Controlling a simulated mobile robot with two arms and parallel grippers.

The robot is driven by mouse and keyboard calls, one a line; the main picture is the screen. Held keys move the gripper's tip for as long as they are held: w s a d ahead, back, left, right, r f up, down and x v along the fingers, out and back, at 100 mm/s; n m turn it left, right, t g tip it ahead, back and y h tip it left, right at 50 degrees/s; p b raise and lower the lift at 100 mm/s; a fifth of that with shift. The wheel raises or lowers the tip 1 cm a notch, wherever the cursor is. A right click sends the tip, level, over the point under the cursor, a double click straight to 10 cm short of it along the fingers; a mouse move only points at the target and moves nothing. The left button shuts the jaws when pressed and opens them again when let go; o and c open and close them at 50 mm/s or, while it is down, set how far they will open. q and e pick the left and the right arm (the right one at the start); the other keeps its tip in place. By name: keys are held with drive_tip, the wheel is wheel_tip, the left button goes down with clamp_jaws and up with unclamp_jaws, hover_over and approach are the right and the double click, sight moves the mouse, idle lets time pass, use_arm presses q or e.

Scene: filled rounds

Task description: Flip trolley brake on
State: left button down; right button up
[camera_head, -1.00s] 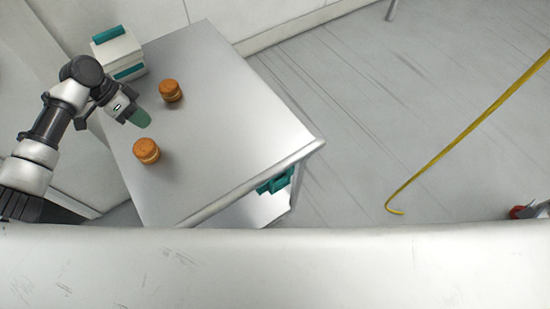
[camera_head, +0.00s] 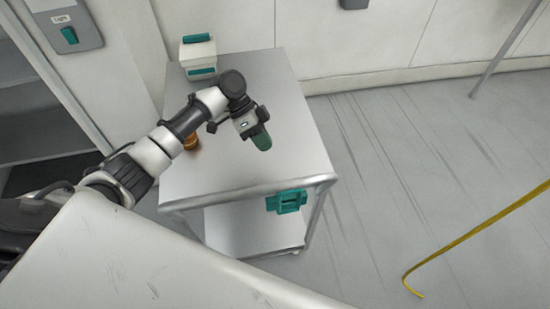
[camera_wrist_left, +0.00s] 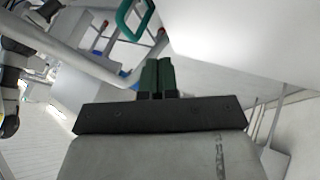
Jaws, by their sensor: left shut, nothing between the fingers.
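The closed fingers also show in the left wrist view (camera_wrist_left: 157,76). A teal loop (camera_wrist_left: 135,18) shows beyond them there. My right gripper is out of view.
An orange jar (camera_head: 192,142) stands on the top, partly hidden by my left arm. A white box with teal parts (camera_head: 198,54) stands at the back left. A scuffed white surface (camera_head: 150,260) fills the near left. Floor right of the trolley is clear up to a yellow strip (camera_head: 470,235).

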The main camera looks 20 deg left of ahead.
use_arm(q)
drive_tip(key=p+x, duration=0.1)
drive_tip(key=x, duration=0.2)
drive_tip(key=shift+d, duration=0.25)
drive_tip(key=p+x, duration=0.1)
drive_tip(key=x, duration=0.4)
drive_tip(key=shift+f, duration=0.15)
drive_tip(key=shift+s+d+p, duration=0.75)
drive_tip(key=shift+s+p, duration=0.25)
drive_tip(key=shift+p, duration=0.25)
drive_tip(key=shift+s+d+r+p, duration=0.2)
drive_tip(key=shift+s+d+p, duration=0.2)
drive_tip(key=shift+s, duration=0.35)
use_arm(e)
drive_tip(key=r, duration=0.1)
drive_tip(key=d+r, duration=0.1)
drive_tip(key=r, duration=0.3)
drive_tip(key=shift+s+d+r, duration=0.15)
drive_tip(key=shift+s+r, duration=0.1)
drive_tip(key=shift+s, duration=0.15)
use_arm(q)
drive_tip(key=shift+f, duration=0.1)
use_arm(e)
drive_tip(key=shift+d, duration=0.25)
use_arm(q)
drive_tip(key=shift+d, duration=0.1)
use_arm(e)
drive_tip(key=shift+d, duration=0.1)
